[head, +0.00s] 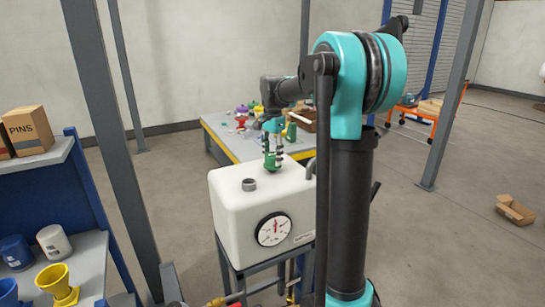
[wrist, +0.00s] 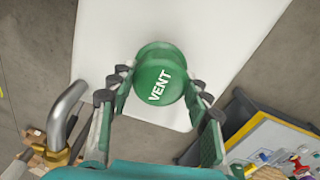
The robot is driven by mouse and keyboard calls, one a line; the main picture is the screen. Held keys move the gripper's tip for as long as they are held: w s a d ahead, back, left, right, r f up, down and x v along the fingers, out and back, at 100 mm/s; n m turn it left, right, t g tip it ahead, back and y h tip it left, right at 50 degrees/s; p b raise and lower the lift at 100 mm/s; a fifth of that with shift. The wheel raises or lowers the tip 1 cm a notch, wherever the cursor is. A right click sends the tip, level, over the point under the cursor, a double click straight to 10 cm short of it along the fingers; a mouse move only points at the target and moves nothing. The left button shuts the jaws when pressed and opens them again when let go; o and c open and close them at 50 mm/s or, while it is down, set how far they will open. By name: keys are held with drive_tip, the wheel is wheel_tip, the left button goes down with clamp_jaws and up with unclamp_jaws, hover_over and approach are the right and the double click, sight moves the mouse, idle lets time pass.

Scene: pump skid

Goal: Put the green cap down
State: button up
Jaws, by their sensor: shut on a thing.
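The green cap (wrist: 160,72), lettered VENT, is between the fingers of my gripper (wrist: 160,88) in the wrist view, with its lettered top facing the camera. My gripper is shut on it. In the head view the cap (head: 270,162) is small and partly hidden by the fingers, at the white tank's (head: 235,217) top surface toward the back. I cannot tell whether it touches the tank. A short grey open neck (head: 249,184) stands on the tank top, to the left and nearer, apart from the cap.
A gauge (head: 273,229) is on the tank's front and a bent grey pipe (wrist: 66,108) rises beside it. A workbench (head: 222,139) with small coloured parts stands behind. The tank top around the cap looks clear.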

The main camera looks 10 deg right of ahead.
sight(273, 154)
drive_tip(key=shift+f, duration=0.15)
drive_tip(key=o, duration=1.3)
wheel_tip(273, 154, up, 12)
drive_tip(key=shift+r, duration=0.15)
